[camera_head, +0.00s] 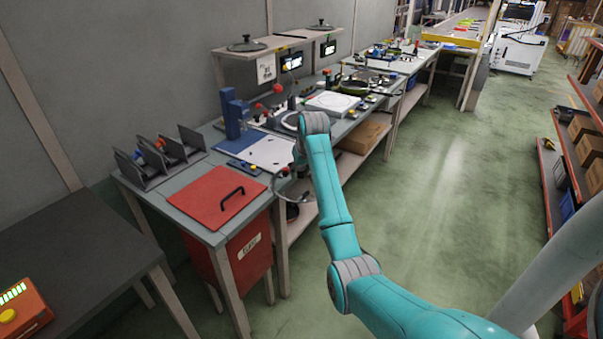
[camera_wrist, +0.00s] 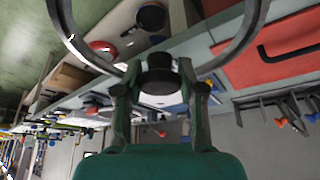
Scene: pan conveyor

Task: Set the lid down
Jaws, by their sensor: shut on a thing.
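My gripper (camera_wrist: 155,85) is shut on the dark knob (camera_wrist: 160,72) of a lid. The lid's grey ring-shaped rim (camera_wrist: 237,48) curves around the knob in the wrist view, and its middle looks see-through. In the head view the lid's rim (camera_head: 274,187) shows beside the bench's front edge, held in the air. My forearm hides much of the lid and the fingers there. Two similar lids rest on the raised shelf, one at the left (camera_head: 246,44) and one at the right (camera_head: 321,25).
The workbench carries a red bin cover (camera_head: 212,198) with a black handle, a grey slotted rack (camera_head: 150,160), a blue stand (camera_head: 234,112) and a white plate with a ring mark (camera_head: 335,103). A dark table (camera_head: 75,250) stands at left.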

